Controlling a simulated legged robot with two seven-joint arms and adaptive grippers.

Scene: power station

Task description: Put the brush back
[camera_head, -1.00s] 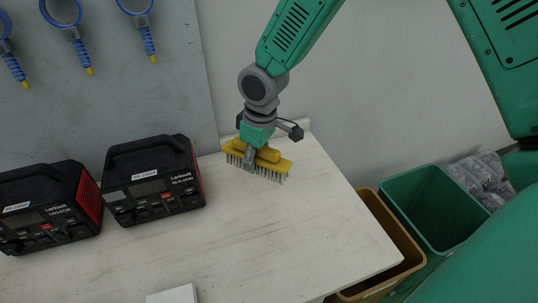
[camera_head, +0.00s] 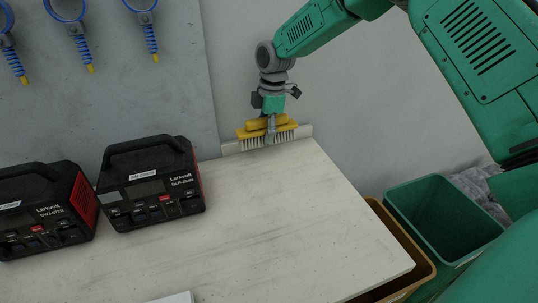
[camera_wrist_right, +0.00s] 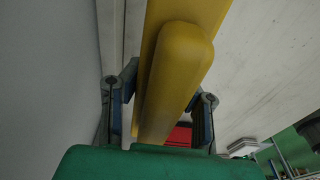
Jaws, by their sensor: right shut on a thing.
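The brush has a yellow body (camera_head: 253,131) and pale bristles pointing down. It is at the back edge of the white table (camera_head: 290,200), beside the low raised strip along the wall. My right gripper (camera_head: 270,133) is shut on the brush from above. In the right wrist view the yellow handle (camera_wrist_right: 178,75) runs between the two fingers of the right gripper (camera_wrist_right: 165,105). I cannot tell whether the bristles touch the table. My left gripper is not in view.
Two black power units (camera_head: 150,185) (camera_head: 45,212) stand on the table at the left. A green bin (camera_head: 440,215) and a yellow-brown bin (camera_head: 415,262) stand right of the table. Blue coiled tools (camera_head: 80,45) hang on the grey panel. The table's middle is clear.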

